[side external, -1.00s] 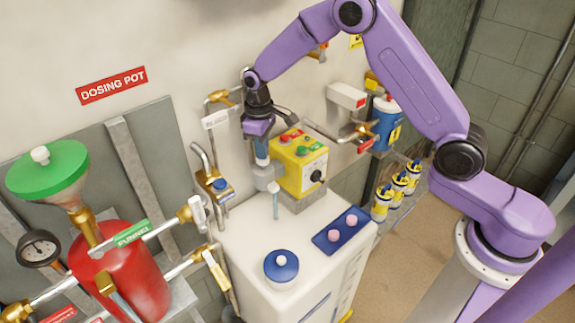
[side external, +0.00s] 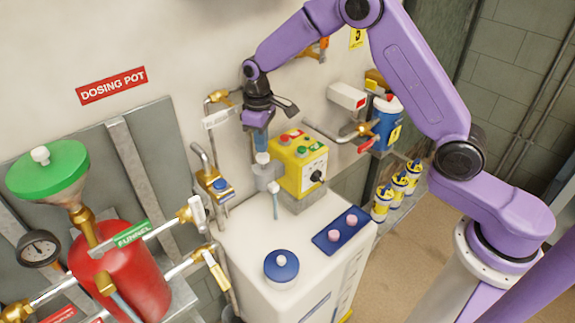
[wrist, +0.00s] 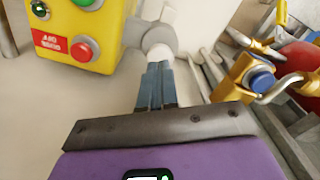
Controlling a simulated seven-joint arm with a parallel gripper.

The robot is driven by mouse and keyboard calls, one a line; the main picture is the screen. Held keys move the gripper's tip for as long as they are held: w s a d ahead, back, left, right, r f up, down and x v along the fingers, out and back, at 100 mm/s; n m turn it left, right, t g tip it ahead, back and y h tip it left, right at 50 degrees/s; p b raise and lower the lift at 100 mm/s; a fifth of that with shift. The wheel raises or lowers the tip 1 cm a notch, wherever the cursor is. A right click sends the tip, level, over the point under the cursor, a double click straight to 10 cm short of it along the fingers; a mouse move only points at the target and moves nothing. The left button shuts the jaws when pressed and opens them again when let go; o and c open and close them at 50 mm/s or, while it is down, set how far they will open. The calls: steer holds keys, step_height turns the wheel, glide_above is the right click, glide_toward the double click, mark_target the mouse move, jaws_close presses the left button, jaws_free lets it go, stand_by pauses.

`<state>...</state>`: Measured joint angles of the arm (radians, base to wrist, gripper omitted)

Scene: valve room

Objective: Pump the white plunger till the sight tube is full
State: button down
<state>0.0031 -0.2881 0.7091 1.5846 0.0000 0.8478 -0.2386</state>
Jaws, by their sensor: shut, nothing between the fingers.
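My gripper (side external: 261,152) points down over the pump beside the yellow control box, its blue fingers together and empty. The white plunger (side external: 262,158) shows just below the fingertips, on top of the grey pump body (side external: 266,180). In the wrist view the closed fingers (wrist: 158,66) end at the white plunger top (wrist: 160,53); I cannot tell whether they touch it. A thin pale upright tube (side external: 276,204) stands in front of the pump. I cannot tell if it is the sight tube, and its level is too small to read.
The yellow box (side external: 300,166) with buttons stands close right of the pump. A brass valve with a blue cap (side external: 221,185) is on the left. The white tank (side external: 250,238) carries a blue lid (side external: 281,266) and a blue panel (side external: 341,231). A red pot (side external: 122,272) stands further left.

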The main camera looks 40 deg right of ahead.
step_height(320, 180, up, 6)
stand_by(0.7)
steer(key=s+a+r+n, duration=0.1)
steer(key=s+r, duration=0.2)
steer(key=s, duration=0.6)
steer(key=s+r+n, duration=0.1)
steer(key=s+r, duration=0.1)
steer(key=s, duration=0.7)
steer(key=s+d+n, duration=0.2)
steer(key=s+d, duration=0.2)
steer(key=s, duration=0.6)
steer(key=s+d+n, duration=0.2)
steer(key=s+d, duration=0.1)
steer(key=s, duration=0.7)
steer(key=shift+s+d+f+n, duration=0.15)
steer(key=shift+d+f+n, duration=0.15)
steer(key=shift+d+f, duration=0.05)
steer(key=c, duration=1.8)
jaws_free()
